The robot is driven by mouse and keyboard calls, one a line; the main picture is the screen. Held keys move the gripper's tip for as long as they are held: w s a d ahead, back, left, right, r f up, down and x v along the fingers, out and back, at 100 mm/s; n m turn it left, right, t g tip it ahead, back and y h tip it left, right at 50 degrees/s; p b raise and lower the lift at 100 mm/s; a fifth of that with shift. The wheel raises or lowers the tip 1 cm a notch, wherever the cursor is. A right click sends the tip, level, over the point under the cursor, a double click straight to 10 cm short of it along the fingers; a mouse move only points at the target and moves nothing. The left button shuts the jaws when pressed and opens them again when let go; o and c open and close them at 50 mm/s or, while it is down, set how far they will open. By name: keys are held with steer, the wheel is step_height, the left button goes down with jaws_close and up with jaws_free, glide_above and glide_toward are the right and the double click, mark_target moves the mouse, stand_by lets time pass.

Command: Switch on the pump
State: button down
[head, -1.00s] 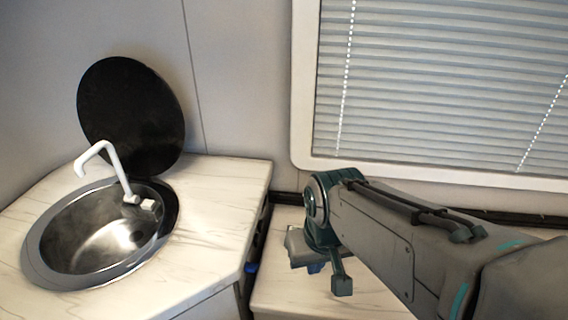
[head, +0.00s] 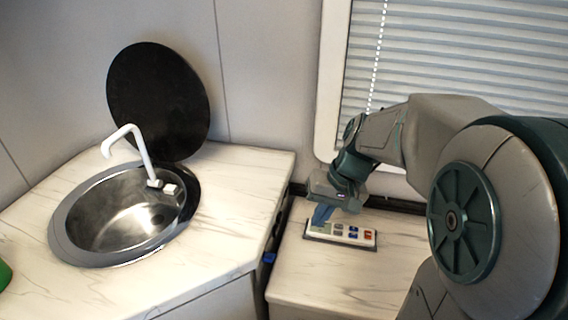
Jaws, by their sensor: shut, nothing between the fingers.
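A white control panel (head: 365,239) with a dark edge and several small coloured buttons lies on the lower counter, right of the sink unit. It has grey, blue and orange-red buttons; their labels are too small to read. My gripper (head: 319,222) is shut and empty. It points down at the panel's left end and hides part of it. I cannot tell whether the fingertips touch the panel. No separate pump is identifiable.
A round steel sink (head: 120,222) with a white tap (head: 140,150) and a raised black lid (head: 158,100) is set in the left counter (head: 215,235). A gap separates it from the lower counter (head: 330,285). A window with blinds (head: 450,50) is behind my arm.

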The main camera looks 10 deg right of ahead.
steer(key=w+d+f+m+t+y, duration=0.1)
steer(key=w+d+f+y, duration=0.2)
steer(key=w, duration=0.6)
steer(key=w+d+f+m+t+y+b, duration=0.1)
steer(key=w+d+f+t+y, duration=0.1)
steer(key=w+d, duration=0.5)
steer(key=shift+w+d+f+m+y, duration=0.45)
steer(key=shift+w+f, duration=0.5)
steer(key=shift+w, duration=0.25)
steer(key=shift+a, duration=0.1)
steer(key=a+r+x, duration=0.1)
steer(key=r+x, duration=0.1)
steer(key=x, duration=1)
steer(key=shift+w+a+p, duration=0.35)
steer(key=shift+w+a, duration=0.1)
steer(key=shift+a, duration=0.1)
